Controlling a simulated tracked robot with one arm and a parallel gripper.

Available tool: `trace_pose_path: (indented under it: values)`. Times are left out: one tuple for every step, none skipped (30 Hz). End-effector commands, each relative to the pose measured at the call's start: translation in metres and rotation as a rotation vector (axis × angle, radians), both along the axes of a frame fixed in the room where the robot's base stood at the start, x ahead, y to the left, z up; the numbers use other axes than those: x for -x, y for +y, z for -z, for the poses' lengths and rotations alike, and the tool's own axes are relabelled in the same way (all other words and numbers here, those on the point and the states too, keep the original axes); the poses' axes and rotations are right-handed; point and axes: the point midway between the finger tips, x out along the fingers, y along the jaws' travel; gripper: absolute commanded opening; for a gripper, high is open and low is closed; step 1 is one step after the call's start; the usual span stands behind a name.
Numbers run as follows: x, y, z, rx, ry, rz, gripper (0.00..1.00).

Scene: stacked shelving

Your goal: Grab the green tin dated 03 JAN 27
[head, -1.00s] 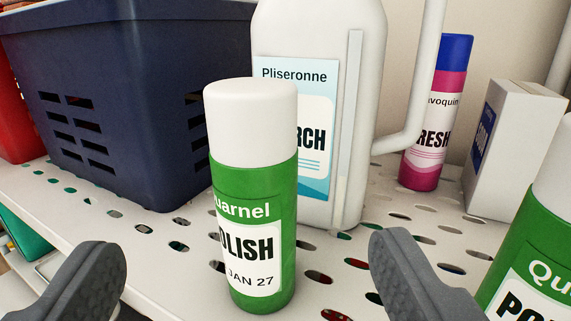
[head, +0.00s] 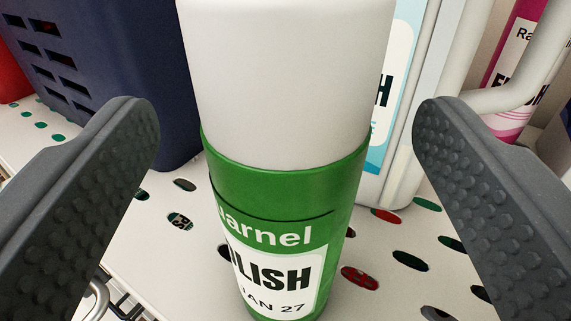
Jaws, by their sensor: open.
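A green tin (head: 285,190) with a white cap stands upright on the shelf, close in front of me in the head view. Its label shows part of a brand name, "LISH" and "AN 27"; the left part of the date is turned out of sight. My gripper (head: 285,120) is open, with one dark textured finger on each side of the tin. Visible gaps separate both fingers from the tin in the picture. The bottom of the tin is at the lower edge of the view.
A dark blue basket (head: 105,60) stands behind on the left. A white jug (head: 412,130) with a blue label is close behind the tin on the right. A pink can (head: 512,75) stands farther right. The perforated white shelf (head: 150,240) has bare room left of the tin.

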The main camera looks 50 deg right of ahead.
Motion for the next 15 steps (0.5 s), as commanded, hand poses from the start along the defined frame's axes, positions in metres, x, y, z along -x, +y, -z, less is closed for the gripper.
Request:
trace_pose_path:
  values:
    - [-0.002, -0.003, 0.000, -0.001, 0.001, 0.001, 0.75]
    - [-0.003, -0.005, 0.000, -0.002, 0.001, 0.001, 0.75]
    - [-0.006, -0.007, 0.001, -0.002, 0.003, 0.001, 0.75]
    - [-0.007, -0.010, 0.001, -0.002, 0.002, 0.001, 0.75]
    - [-0.010, -0.013, 0.001, -0.002, 0.002, 0.002, 0.75]
    - [-0.012, -0.016, 0.001, -0.002, 0.002, 0.001, 0.75]
    - [-0.014, -0.018, 0.000, -0.002, 0.001, 0.001, 0.75]
    - [-0.017, -0.021, -0.001, -0.001, 0.001, 0.001, 0.75]
    - [-0.019, -0.024, -0.001, 0.000, -0.001, 0.000, 0.75]
    - [-0.021, -0.025, -0.001, 0.000, -0.001, -0.001, 0.75]
    - [-0.023, -0.028, -0.001, -0.001, -0.001, 0.000, 0.75]
    - [-0.026, -0.031, 0.000, -0.001, 0.001, 0.000, 0.75]
    - [-0.028, -0.033, 0.001, -0.002, 0.001, 0.000, 0.75]
    - [-0.029, -0.035, 0.002, -0.002, 0.002, 0.000, 0.75]
    - [-0.031, -0.037, 0.002, -0.002, 0.002, 0.000, 0.75]
